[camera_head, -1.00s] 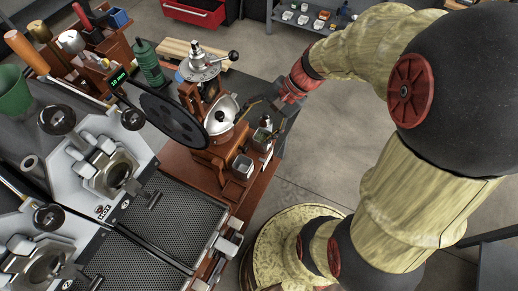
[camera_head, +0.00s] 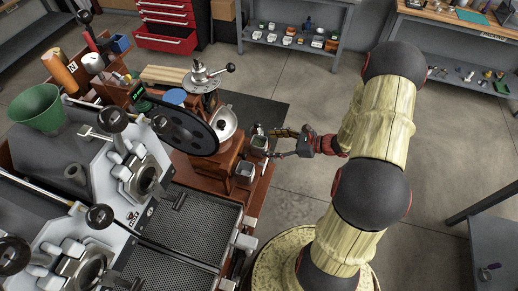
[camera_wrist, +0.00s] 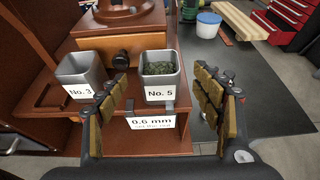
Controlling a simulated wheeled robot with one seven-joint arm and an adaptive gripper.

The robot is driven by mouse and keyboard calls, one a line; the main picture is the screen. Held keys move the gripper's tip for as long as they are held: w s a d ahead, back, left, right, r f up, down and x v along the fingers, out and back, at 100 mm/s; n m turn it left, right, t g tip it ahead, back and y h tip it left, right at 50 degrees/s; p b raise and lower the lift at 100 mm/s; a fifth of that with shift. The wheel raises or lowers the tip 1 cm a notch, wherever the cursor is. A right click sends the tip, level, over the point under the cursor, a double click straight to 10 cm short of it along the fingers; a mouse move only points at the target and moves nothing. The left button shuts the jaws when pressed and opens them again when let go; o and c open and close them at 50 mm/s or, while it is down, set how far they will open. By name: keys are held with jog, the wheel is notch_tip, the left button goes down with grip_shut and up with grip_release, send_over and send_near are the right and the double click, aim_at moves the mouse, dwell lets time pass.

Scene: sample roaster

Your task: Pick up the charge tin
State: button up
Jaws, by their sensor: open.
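Two square grey metal tins stand on the wooden base of the grinder. The tin labelled No. 5 (camera_wrist: 158,77) holds dark green granules and also shows in the head view (camera_head: 259,143). The tin labelled No. 3 (camera_wrist: 79,78) looks empty and also shows in the head view (camera_head: 245,170). Neither label says which is the charge tin. My gripper (camera_head: 275,143) is open and empty. In the wrist view its fingers (camera_wrist: 160,85) point at the No. 5 tin, one to each side, with the tin ahead between them.
A white card reading 0.6 mm (camera_wrist: 153,122) is on the base's front edge below No. 5. The grinder with its dark wheel (camera_head: 183,128) stands behind the tins. A perforated tray (camera_head: 185,220) lies nearer.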

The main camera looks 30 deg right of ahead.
aim_at(259, 144)
jog(key=x, duration=0.5)
jog(key=shift+w+a+f+b, duration=0.25)
jog(key=shift+b, duration=0.15)
jog(key=shift+c, duration=1.4)
jog(key=c, duration=1.1)
